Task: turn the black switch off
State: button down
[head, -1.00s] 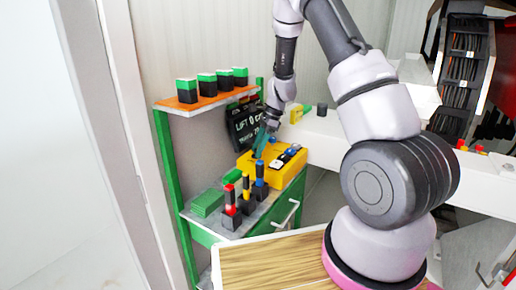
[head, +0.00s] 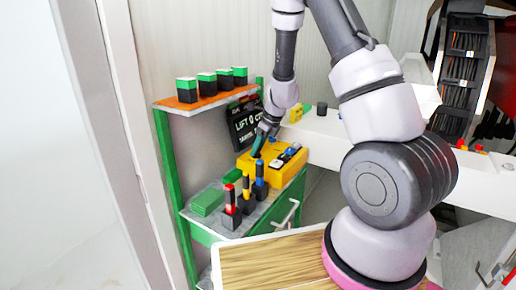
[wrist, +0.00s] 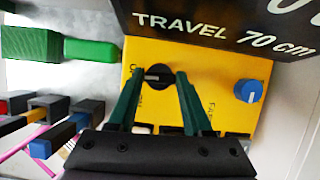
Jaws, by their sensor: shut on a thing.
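The yellow control box (head: 273,172) stands on the shelf, left of my arm. On it, the black switch (wrist: 156,74) is a round knob with a pale pointer mark, seen in the wrist view. My gripper (wrist: 160,73) has its dark green fingertips on either side of this knob and is shut on it. In the head view my gripper (head: 257,153) reaches down to the left part of the box. A blue knob (wrist: 249,91) sits on the same face, to the right. The lettering beside the knob is partly hidden by the fingers.
A black sign (head: 245,122) reading "TRAVEL 70 cm" stands close behind the box. Screwdriver-like tools (head: 246,192) in black holders and green blocks (head: 208,202) are on the shelf to the left. Several green-topped black blocks (head: 207,84) line the upper shelf.

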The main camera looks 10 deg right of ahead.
jog(key=shift+m, duration=0.4)
jog(key=c, duration=0.6)
grip_release()
jog(key=shift+r, duration=0.1)
jog(key=v, duration=0.5)
jog(key=shift+s+d+r, duration=0.1)
jog(key=shift+s+d, duration=0.15)
jog(key=s+d, duration=0.7)
jog(key=s, duration=0.1)
jog(key=shift+d+f, duration=0.2)
jog(key=shift+d, duration=0.2)
jog(key=shift+s, duration=0.1)
